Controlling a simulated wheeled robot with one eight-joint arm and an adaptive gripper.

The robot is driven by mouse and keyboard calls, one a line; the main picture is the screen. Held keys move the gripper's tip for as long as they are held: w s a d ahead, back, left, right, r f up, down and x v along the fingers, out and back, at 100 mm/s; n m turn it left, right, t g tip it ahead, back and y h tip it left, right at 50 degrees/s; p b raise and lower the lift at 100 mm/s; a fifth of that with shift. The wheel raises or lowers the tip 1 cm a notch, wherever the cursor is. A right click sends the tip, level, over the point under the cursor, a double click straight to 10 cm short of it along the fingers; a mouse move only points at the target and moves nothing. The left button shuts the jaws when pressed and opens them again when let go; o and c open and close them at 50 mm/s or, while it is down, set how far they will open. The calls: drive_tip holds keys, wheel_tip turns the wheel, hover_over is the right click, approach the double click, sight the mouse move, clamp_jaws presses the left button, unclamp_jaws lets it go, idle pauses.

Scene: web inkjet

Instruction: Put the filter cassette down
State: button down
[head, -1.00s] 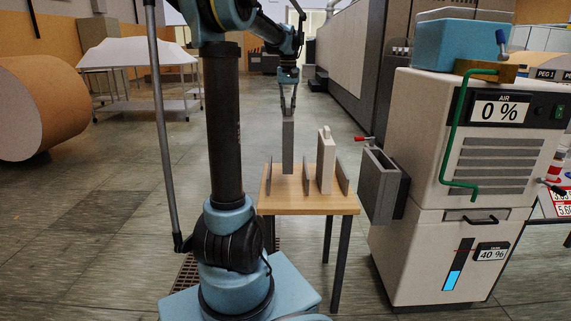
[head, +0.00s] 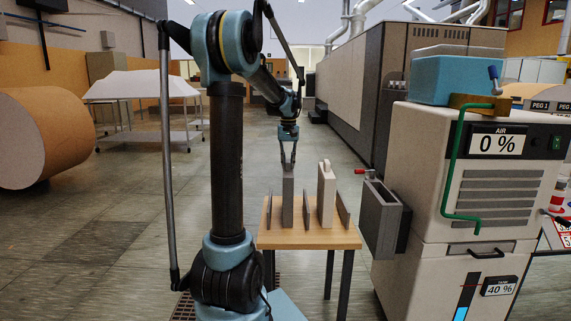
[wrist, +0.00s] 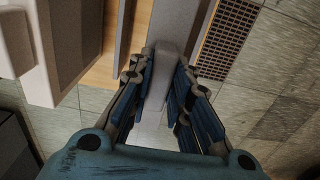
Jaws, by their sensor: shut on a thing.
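The filter cassette (head: 288,208) is a narrow upright grey block. My gripper (head: 288,168) is shut on its top end, and in the wrist view the fingers (wrist: 163,90) close on both sides of the grey cassette (wrist: 178,25). The cassette stands in the left bay of a small wooden table (head: 300,240), between the thin left divider (head: 268,212) and the middle divider (head: 306,208). Its lower end looks level with the tabletop; whether it touches is hard to tell.
A pale cassette with a handle (head: 326,200) stands in the right bay beside the right divider (head: 343,212). A grey open-topped housing (head: 381,218) with a red lever juts from the beige machine (head: 480,180) at the right. The floor left of the table is clear.

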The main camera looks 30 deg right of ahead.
drive_tip(key=c, duration=1.5)
unclamp_jaws()
